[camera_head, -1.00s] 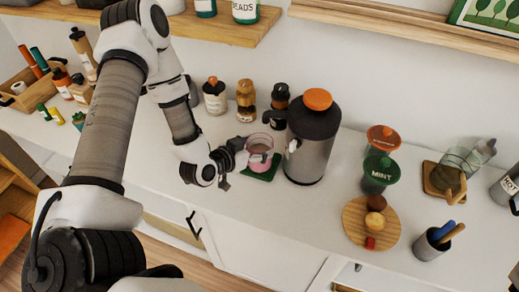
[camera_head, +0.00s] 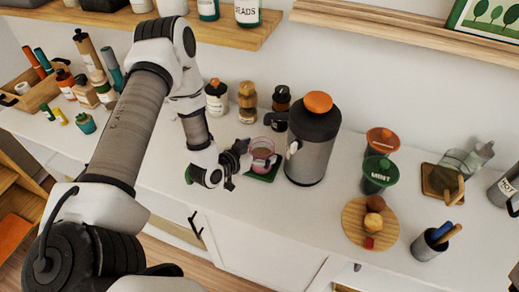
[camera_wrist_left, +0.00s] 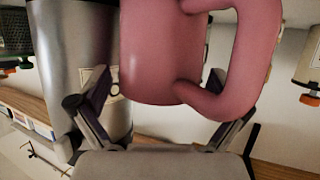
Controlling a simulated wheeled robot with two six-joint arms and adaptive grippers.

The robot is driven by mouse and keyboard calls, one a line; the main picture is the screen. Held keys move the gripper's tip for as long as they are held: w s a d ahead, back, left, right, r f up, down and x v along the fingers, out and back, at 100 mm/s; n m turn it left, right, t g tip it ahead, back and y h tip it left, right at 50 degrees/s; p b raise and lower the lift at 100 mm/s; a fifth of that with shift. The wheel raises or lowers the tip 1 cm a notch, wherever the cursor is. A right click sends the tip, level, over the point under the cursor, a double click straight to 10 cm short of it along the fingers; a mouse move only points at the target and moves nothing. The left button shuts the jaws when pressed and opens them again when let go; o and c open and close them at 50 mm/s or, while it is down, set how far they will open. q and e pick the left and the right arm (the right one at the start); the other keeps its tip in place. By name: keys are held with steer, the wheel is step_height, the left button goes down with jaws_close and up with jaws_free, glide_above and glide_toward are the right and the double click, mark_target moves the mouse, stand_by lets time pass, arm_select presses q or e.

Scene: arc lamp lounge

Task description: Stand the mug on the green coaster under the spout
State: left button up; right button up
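The pink mug (camera_head: 263,153) appears to stand upright on the green coaster (camera_head: 262,177), just left of the dispenser (camera_head: 313,150). Much of the coaster is hidden. My right gripper is not in view.
Several bottles, including a brown one (camera_head: 247,102), stand behind the mug. To the right are a green mint cup (camera_head: 378,175), a round wooden board (camera_head: 356,232) and a dark cup with utensils (camera_head: 426,246). The counter front is clear.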

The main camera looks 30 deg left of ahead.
arm_select(q)
steer(key=shift+r, duration=0.35)
steer(key=v, duration=0.5)
steer(key=shift+f, duration=0.25)
steer(key=p+v, duration=0.1)
steer(key=v, duration=0.6)
stand_by(1.3)
